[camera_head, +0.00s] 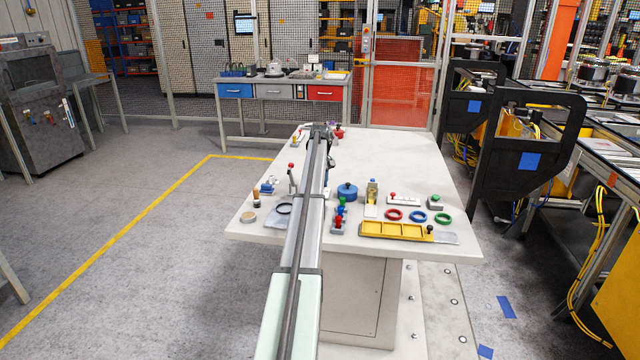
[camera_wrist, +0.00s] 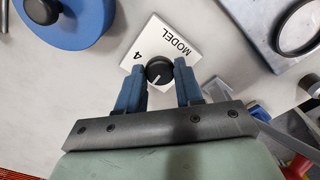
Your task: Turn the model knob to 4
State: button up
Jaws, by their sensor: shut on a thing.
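The model knob (camera_wrist: 159,70) is a small round black knob with a white pointer line, on a white plate (camera_wrist: 182,32) marked "MODEL" and "4". In the wrist view the pointer line points down and slightly left, while the "4" is printed up and left of the knob. My gripper (camera_wrist: 160,74) has its two blue fingers on either side of the knob and is shut on it. In the head view my arm hides the knob and its plate.
A blue round lidded thing (camera_head: 347,192) stands close to the knob, also at the wrist view's upper left (camera_wrist: 75,22). A grey plate with a dark ring (camera_wrist: 282,42) lies on the other side. Coloured rings and a yellow tray (camera_head: 395,229) occupy the table's front right.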

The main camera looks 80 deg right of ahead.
jog(key=c, duration=0.4)
jog(key=shift+m, duration=0.4)
jog(key=m, duration=0.6)
jog(key=shift+m, duration=0.3)
jog(key=m, duration=0.6)
jog(key=shift+m, duration=0.4)
